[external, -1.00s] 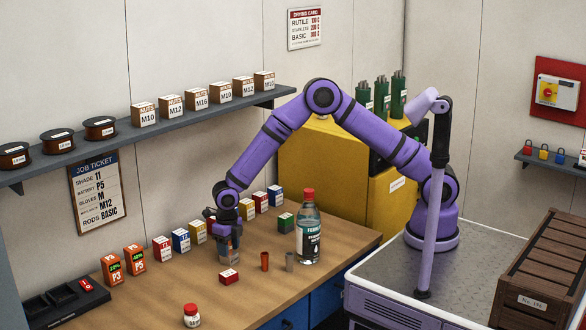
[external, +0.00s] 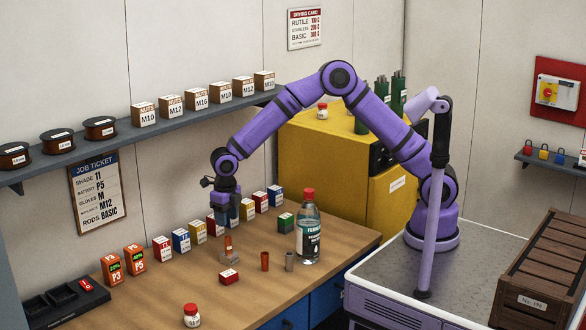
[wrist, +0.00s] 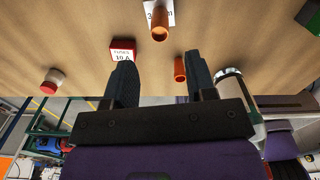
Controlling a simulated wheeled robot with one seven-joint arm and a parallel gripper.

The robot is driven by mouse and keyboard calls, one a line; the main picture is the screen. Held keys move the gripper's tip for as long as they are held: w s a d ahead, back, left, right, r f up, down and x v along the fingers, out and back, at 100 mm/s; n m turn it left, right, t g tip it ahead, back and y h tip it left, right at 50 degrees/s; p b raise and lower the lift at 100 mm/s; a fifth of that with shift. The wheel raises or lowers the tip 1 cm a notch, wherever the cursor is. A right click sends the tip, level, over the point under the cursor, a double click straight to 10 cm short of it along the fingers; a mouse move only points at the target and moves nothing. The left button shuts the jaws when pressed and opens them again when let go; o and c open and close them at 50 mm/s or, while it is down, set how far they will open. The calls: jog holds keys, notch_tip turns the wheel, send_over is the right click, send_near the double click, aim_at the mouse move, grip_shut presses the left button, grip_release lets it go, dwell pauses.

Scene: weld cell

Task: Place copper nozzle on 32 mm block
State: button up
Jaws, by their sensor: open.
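In the wrist view the nozzle (wrist: 160,27) is at the top middle, in front of the block's white label (wrist: 157,10), whose number is only partly readable. My gripper (external: 226,218) is above the nozzle and apart from it. Its two fingers (wrist: 162,82) are spread in the wrist view, with nothing between them.
A red fuse box (external: 229,276) lies in front. Coloured boxes (external: 181,240) line the back. The bench's front left is mostly clear.

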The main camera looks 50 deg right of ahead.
jog(key=shift+r, duration=0.75)
jog(key=shift+d+r, duration=0.2)
jog(key=s+d+r+m+t, duration=0.2)
jog(key=d+r+m, duration=1.2)
jog(key=d+r, duration=0.6)
jog(key=s+d+r+m+t, duration=0.1)
jog(key=s+d+r+m, duration=0.1)
jog(key=s+d+m, duration=0.65)
jog(key=s+d+r+m+t, duration=0.1)
jog(key=s+d+r+m, duration=0.2)
jog(key=s+d+m, duration=0.55)
jog(key=s+d+f+m+t, duration=0.1)
jog(key=s+d+f+m, duration=0.1)
jog(key=s+d+m, duration=0.4)
jog(key=s+d, duration=0.2)
jog(key=d, duration=0.1)
jog(key=shift+s+d+m, duration=0.2)
jog(key=shift+s+m, duration=0.2)
